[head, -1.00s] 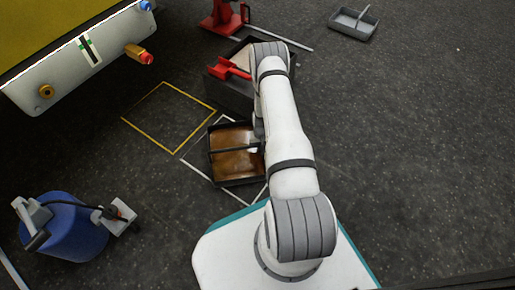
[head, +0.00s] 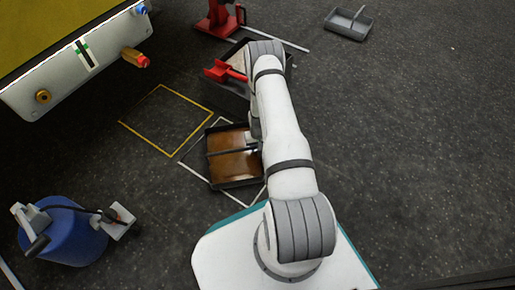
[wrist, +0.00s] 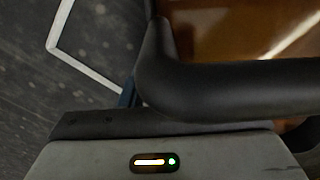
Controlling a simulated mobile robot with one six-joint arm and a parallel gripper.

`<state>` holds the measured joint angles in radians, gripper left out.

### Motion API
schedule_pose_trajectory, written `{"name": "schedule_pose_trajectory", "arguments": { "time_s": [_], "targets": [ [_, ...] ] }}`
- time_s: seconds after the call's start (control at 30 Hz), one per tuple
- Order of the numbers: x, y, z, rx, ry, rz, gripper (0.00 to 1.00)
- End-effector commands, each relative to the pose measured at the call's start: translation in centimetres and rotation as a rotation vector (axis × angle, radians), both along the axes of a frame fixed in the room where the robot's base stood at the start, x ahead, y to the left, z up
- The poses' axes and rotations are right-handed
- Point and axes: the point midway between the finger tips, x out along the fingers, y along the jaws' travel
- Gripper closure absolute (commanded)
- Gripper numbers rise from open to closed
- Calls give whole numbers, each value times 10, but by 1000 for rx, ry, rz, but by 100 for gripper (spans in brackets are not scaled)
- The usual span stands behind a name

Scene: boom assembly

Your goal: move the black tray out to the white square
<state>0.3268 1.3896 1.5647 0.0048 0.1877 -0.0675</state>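The black tray (head: 211,172) holds brown, shiny contents and has a dark bar across its middle. It lies on the floor within the white square (head: 192,172), whose right part is hidden by the tray and my arm. My gripper (head: 253,141) is at the tray's right side, largely hidden behind my arm in the head view. In the wrist view a thick, rounded black bar (wrist: 235,88) lies close in front of the gripper body, with the brown contents behind it. The fingertips are not clearly visible, so I cannot tell whether they grip the bar.
A yellow square (head: 143,138) on the floor is empty. A dark box with a red tool (head: 222,70) stands beyond the tray. A blue canister (head: 62,232) stands at lower left and a grey tray (head: 346,26) at upper right. The right floor is clear.

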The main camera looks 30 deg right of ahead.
Motion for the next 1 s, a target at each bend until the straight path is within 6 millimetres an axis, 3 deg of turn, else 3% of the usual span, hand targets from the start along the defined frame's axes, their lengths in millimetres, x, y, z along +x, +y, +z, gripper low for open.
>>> {"name": "schedule_pose_trajectory", "arguments": {
  "time_s": [0.2, 0.33, 1.0],
  "targets": [
    [0, 0, 43, 0, -1, 1, 71],
    [-1, 0, 60, 0, 0, 1, 71],
    [0, 1, 71, -1, -2, 3, 71]
  ]
}}
